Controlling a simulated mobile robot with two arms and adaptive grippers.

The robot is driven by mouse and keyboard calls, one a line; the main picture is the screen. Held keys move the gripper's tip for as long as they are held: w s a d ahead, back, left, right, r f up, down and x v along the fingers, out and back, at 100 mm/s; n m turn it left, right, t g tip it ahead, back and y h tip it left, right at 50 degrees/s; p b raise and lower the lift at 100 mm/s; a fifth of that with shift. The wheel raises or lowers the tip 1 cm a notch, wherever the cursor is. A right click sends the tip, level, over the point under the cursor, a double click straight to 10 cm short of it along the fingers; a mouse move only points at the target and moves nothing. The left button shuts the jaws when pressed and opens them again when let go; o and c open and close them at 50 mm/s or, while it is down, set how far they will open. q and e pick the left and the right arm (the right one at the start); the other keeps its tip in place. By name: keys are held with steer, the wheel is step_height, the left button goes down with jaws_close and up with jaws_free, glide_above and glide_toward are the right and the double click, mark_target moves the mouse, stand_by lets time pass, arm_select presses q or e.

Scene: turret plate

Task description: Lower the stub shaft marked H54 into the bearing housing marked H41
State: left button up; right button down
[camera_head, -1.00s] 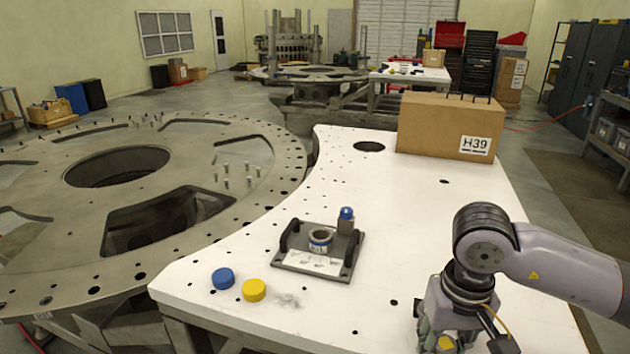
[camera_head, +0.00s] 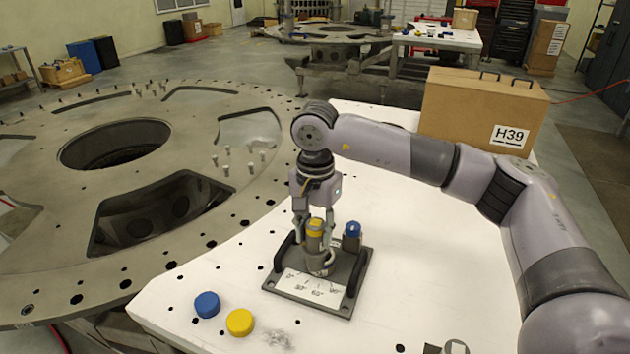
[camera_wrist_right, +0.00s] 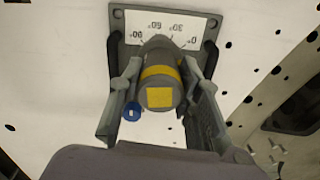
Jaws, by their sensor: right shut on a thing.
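The stub shaft (camera_head: 315,228) is a grey cylinder with a yellow band and a yellow mark on its top. My right gripper (camera_head: 316,250) is shut on it and holds it about upright at the bearing housing (camera_head: 320,268), a short grey ring on the fixture plate (camera_head: 340,303). Shaft and fingers hide most of the housing, so I cannot tell whether the shaft's lower end is inside it. In the right wrist view the shaft (camera_wrist_right: 158,78) stands between the fingers (camera_wrist_right: 160,68) and covers the housing. No H54 or H41 mark is readable. My left gripper is not in view.
A blue-topped post (camera_head: 351,236) stands close behind the shaft, right of it. The fixture has dark side handles and an angle scale (camera_head: 303,287). Blue (camera_head: 207,304) and yellow (camera_head: 240,322) caps lie at the front left. A box marked H39 (camera_head: 470,110) stands behind my arm.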

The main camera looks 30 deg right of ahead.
steer(key=w+d+r+m+p, duration=0.2)
steer(key=w+d+r+m, duration=0.15)
steer(key=m, duration=0.25)
arm_select(q)
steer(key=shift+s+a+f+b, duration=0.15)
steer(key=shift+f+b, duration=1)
steer(key=shift+b, duration=0.75)
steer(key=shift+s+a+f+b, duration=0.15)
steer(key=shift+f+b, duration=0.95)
steer(key=shift+b, duration=0.8)
arm_select(e)
step_height(320, 180, down, 11)
steer(key=w, duration=0.1)
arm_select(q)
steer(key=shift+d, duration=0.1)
arm_select(e)
steer(key=shift+w+d, duration=0.1)
steer(key=c, duration=1.1)
jaws_free()
steer(key=shift+f, duration=0.1)
step_height(320, 180, up, 12)
steer(key=shift+r, duration=0.1)
